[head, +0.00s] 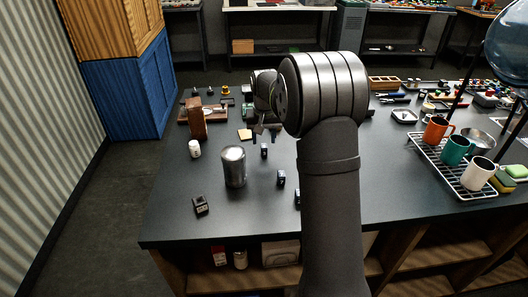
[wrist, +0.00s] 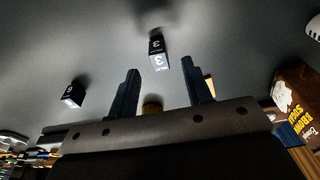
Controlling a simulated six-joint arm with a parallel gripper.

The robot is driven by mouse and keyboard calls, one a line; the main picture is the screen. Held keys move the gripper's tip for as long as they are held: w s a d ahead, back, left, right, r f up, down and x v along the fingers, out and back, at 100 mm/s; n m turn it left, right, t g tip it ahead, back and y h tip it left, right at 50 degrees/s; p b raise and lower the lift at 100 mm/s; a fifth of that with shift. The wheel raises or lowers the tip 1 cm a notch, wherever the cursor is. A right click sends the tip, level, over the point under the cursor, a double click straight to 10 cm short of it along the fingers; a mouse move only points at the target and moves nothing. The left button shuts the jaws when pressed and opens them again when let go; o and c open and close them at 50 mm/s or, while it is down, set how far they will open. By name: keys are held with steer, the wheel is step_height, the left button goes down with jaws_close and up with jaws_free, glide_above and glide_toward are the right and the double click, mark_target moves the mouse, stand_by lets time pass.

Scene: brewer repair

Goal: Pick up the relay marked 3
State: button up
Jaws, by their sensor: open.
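The relay marked 3 (wrist: 158,52) is a small black block with a white label in the wrist view. It sits on the dark tabletop, just beyond and between my two fingertips. My gripper (wrist: 162,78) is open, with nothing between its fingers. In the head view my gripper (head: 263,138) hangs over the table, and a small dark relay (head: 264,150) stands just in front of it; this appears to be the same one, though its mark is unreadable there. Another relay (wrist: 74,93) sits to the left in the wrist view, its mark unclear.
A metal canister (head: 234,166), another small dark relay (head: 281,178) and a black device (head: 200,205) stand nearer the front edge. A brown box (head: 196,122) and white jar (head: 195,148) are left. A rack with mugs (head: 455,165) stands right. My arm hides part of the table.

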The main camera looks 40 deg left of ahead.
mark_target(264, 146)
steer(key=f, duration=0.5)
steer(key=shift+w+a, duration=0.3)
steer(key=shift+w, duration=0.05)
jaws_close()
